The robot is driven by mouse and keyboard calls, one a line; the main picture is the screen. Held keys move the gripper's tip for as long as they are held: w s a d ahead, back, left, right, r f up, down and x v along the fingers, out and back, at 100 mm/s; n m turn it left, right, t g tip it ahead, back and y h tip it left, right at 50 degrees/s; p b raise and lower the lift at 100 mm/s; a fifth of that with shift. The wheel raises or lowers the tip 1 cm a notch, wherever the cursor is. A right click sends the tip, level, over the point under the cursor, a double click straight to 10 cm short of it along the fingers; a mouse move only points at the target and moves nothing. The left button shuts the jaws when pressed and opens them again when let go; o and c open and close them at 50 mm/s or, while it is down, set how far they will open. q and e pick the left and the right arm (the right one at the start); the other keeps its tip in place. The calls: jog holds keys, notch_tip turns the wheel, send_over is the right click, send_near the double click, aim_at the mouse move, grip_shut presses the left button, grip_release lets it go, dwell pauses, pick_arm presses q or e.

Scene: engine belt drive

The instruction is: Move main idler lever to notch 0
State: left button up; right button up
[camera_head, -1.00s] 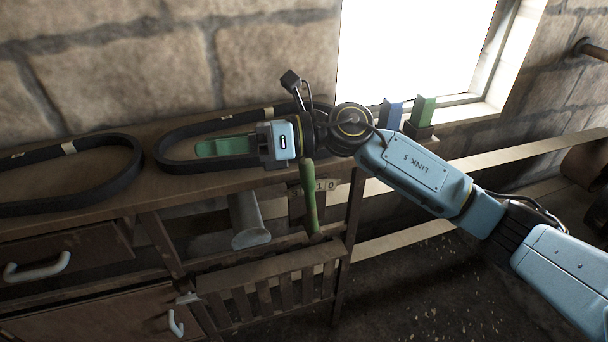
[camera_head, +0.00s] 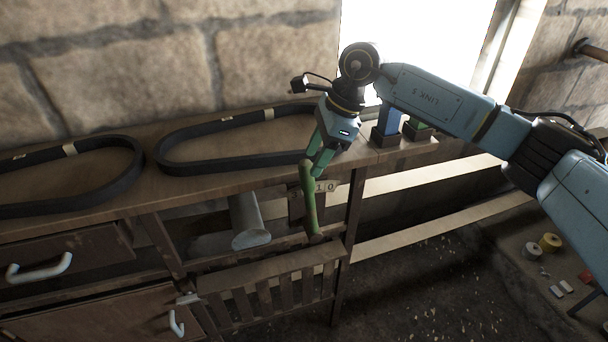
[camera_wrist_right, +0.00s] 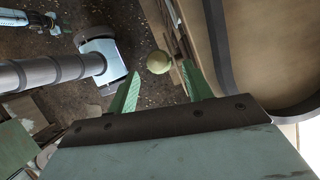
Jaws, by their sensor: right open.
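The green main idler lever (camera_head: 309,200) stands nearly upright at the right end of the bench, beside a small plate marked 1 and 0 (camera_head: 325,186). My right gripper (camera_head: 316,163) points down at the top of the lever, its green fingers open. In the right wrist view the lever's rounded pale-green end (camera_wrist_right: 158,62) appears between the two spread fingers, near their tips. I cannot tell whether a finger touches it. The lever's lower end is near the lower rail.
Two black belts lie on the bench top (camera_head: 150,122), one at the left (camera_head: 118,190) and one behind the gripper (camera_head: 185,165). A blue block (camera_head: 389,120) stands on the right end. A grey cylinder (camera_head: 247,220) sits below the bench top, left of the lever.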

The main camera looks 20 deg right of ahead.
aim_at(304, 178)
jog(key=x, duration=0.6)
jog(key=shift+a+f+p, duration=0.15)
jog(key=shift+f+p, duration=0.15)
grip_shut()
